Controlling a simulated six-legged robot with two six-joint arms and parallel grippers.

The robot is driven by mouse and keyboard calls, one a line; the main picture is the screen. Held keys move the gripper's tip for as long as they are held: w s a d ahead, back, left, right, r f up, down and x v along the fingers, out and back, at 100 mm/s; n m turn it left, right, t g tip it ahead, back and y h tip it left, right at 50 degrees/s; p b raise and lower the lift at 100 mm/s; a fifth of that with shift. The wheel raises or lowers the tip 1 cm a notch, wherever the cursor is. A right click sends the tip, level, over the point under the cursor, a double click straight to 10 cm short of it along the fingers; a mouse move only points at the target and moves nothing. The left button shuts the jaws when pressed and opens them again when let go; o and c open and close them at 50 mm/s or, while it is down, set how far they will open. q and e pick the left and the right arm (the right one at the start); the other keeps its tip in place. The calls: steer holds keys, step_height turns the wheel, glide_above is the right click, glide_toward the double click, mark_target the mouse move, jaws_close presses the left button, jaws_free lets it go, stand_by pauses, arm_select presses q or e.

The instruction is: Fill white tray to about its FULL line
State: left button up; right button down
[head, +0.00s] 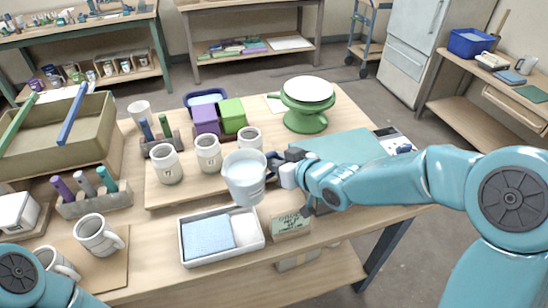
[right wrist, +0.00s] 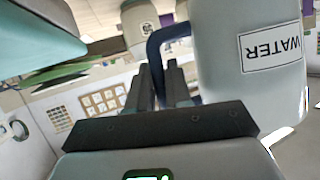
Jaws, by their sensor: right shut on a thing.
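My right gripper (head: 280,168) is shut on the dark blue handle of a pale jug (head: 243,180). It holds the jug above the wooden table, just behind the white tray (head: 188,259). The handle (right wrist: 154,52) is between the fingers in the right wrist view, and the jug's side (right wrist: 225,85) carries a WATER label. The jug's mouth shows a pale, light-blue inside; its water level is unclear. The white tray holds a light blue textured pad (head: 208,236) and a white piece (head: 245,227). I see no FULL line. My left gripper is out of view.
Several grey mugs (head: 168,165) stand behind and left of the jug. A small written card (head: 291,223) stands right of the tray. A green stand with a pale bowl top (head: 306,100) is at the back. A teal board (head: 340,147) lies behind my right arm.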

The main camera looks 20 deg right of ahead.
steer(key=shift+s+f+b, duration=0.1)
steer(key=shift+f+b, duration=0.3)
steer(key=shift+f, duration=0.15)
steer(key=shift+f+b, duration=0.5)
steer(key=shift+f, duration=0.25)
steer(key=shift+f+b, duration=0.4)
steer(key=shift+f, duration=0.2)
steer(key=shift+d+r+n+h, duration=0.1)
steer(key=shift+r+n+h, duration=0.25)
steer(key=shift+r, duration=0.35)
step_height(320, 180, up, 2)
steer(key=shift+d+r+n+h+p, duration=0.15)
steer(key=shift+n+h+p, duration=0.1)
steer(key=shift+n+p, duration=0.4)
steer(key=shift+t, duration=0.3)
steer(key=shift+w+f+n+h+b, duration=0.2)
steer(key=shift+n+h+b, duration=0.1)
steer(key=shift+h+b, duration=0.1)
steer(key=shift+r, duration=0.1)
